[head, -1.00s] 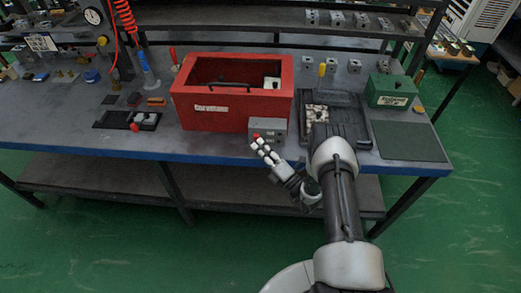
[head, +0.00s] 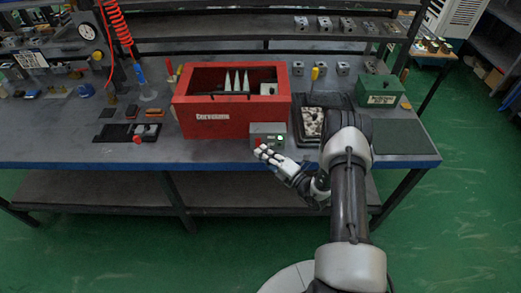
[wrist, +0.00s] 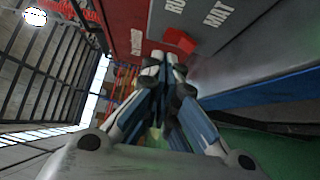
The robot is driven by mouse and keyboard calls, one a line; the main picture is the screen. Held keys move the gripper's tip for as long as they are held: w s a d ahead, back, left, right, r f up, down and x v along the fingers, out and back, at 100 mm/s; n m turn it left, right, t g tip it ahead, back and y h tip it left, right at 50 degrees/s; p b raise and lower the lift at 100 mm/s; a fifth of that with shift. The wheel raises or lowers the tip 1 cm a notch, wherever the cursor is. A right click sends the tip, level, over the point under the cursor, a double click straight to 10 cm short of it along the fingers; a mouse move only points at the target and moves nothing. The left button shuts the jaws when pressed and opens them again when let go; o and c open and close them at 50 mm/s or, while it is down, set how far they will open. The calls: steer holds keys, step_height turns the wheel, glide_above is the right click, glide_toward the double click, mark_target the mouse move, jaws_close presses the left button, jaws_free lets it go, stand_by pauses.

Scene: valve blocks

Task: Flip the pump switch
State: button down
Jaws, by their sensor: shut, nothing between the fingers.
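In the wrist view the red switch (wrist: 180,40) stands out from the grey panel, just beyond the shut fingertips (wrist: 163,62). Contact cannot be told.
A black tray (head: 308,106) is right of the box, partly behind my arm. A green box (head: 380,90) stands farther right. Bench left of the tub holds small parts.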

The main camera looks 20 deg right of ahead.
steer(key=p+v, duration=0.1)
steer(key=v, duration=0.9)
steer(key=shift+s+a+r+p, duration=0.2)
steer(key=shift+s+r+p, duration=0.15)
steer(key=shift+s, duration=0.1)
